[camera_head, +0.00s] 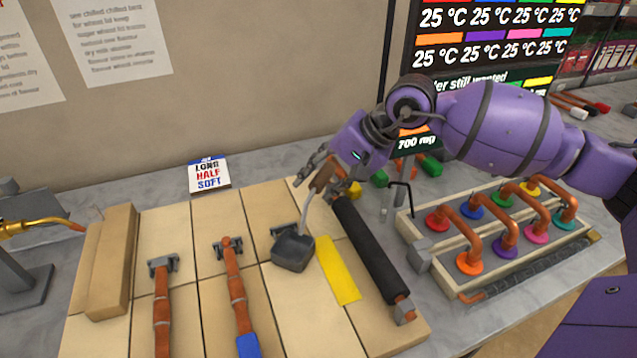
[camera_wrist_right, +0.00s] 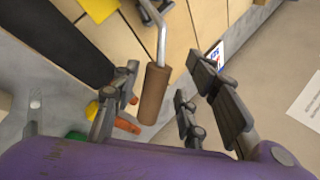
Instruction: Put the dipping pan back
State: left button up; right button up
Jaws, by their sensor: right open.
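The dipping pan is a small dark square pan (camera_head: 293,252) with a thin metal stem and a brown grip. It is at the front of a small dark bracket (camera_head: 284,229) on the pale tiled board; I cannot tell whether it touches the bracket or board. My right gripper (camera_head: 320,184) is at the grip end of the pan. In the right wrist view, the brown grip (camera_wrist_right: 153,95) stands between the spread fingers of the right gripper (camera_wrist_right: 160,72), with gaps beside it. My left gripper is out of view.
Two brown-handled tools (camera_head: 235,290) (camera_head: 162,310) lie left of the pan. A yellow strip (camera_head: 338,270) and a long black roller (camera_head: 370,250) lie right. Farther right is a pipe rack (camera_head: 425,258) with coloured rings. A small sign (camera_head: 209,174) stands behind.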

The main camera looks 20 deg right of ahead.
jog(key=v, duration=1)
jog(key=shift+s+d+r, duration=0.2)
jog(key=shift+r, duration=0.05)
jog(key=shift+f, duration=0.1)
